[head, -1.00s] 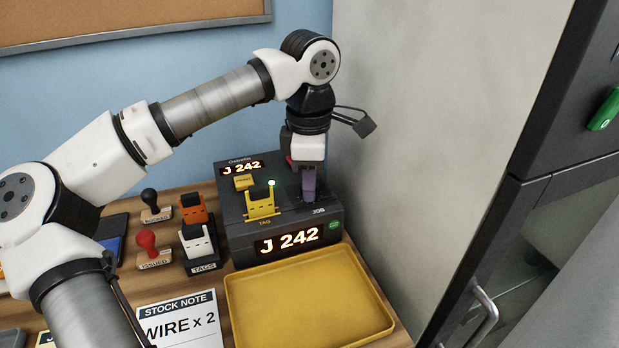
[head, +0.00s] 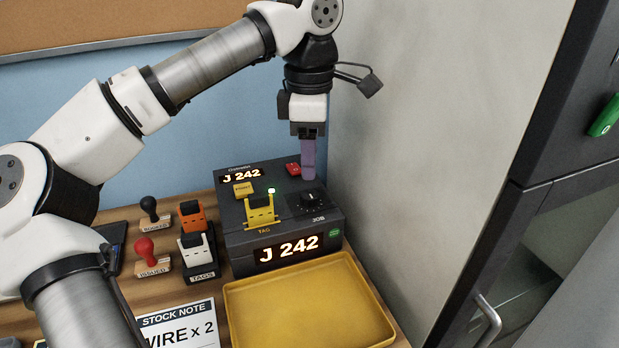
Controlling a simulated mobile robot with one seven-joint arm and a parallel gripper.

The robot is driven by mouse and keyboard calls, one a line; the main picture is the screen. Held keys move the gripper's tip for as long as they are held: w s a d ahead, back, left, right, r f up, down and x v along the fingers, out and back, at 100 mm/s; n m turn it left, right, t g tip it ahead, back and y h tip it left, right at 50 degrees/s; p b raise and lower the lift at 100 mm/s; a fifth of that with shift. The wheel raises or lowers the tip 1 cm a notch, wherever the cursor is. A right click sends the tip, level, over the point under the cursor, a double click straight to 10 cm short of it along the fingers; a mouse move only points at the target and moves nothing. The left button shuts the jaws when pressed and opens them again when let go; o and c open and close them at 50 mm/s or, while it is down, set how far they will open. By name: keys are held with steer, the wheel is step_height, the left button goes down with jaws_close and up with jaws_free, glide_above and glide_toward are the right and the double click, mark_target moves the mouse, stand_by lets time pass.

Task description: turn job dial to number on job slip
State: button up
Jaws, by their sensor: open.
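The job dial (head: 312,201) is a black knob on top of the dark box (head: 238,235), just above the word JOB. The front display (head: 289,246) reads J 242, and a smaller display (head: 241,175) at the back of the box also reads J 242. My gripper (head: 309,176) points down above the back right of the box, above and behind the dial and apart from it. Its purple fingers overlap in this view and hold nothing visible. No readable job slip shows; a paper at the bottom left is hidden by my arm.
A yellow tag holder (head: 260,212), yellow button (head: 243,188) and red button (head: 293,169) are on the box. A yellow tray (head: 310,305) lies in front. Stamps, tag stands and a stock note (head: 178,325) are left. A wall (head: 400,130) stands close on the right.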

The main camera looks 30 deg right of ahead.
step_height(320, 180, up, 7)
steer(key=shift+f, duration=0.2)
stand_by(0.6)
